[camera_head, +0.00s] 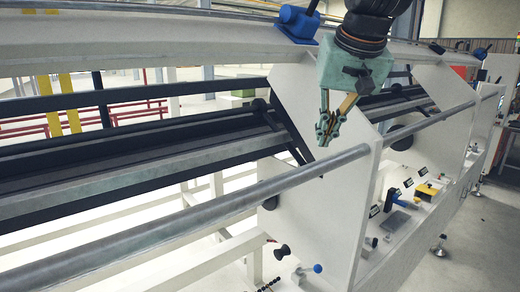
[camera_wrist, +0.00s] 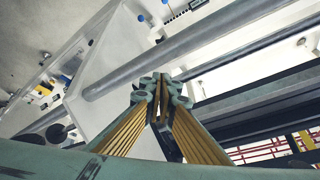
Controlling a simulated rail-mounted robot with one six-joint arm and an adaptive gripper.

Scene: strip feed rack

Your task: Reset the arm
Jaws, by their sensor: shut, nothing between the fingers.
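My gripper (camera_head: 328,138) hangs from the arm at the upper right of the head view, fingers pointing down. Its pale green body and brass-coloured fingers show in front of a white plate of the rack. In the wrist view the gripper (camera_wrist: 162,82) reaches up to the middle, its fingertips close together with nothing seen between them. The grey round rail (camera_head: 215,203) of the rack runs below and in front of the gripper in the head view. The rail also shows in the wrist view (camera_wrist: 185,40). I see no contact between the fingers and the rack.
White side plates (camera_head: 345,185) stand close around the gripper. Dark rollers and bars (camera_head: 150,165) run to the left. A blue clamp (camera_head: 298,22) sits on the upper white beam (camera_head: 170,45). Small knobs and a blue-handled device (camera_head: 393,200) lie on the lower ledge at right.

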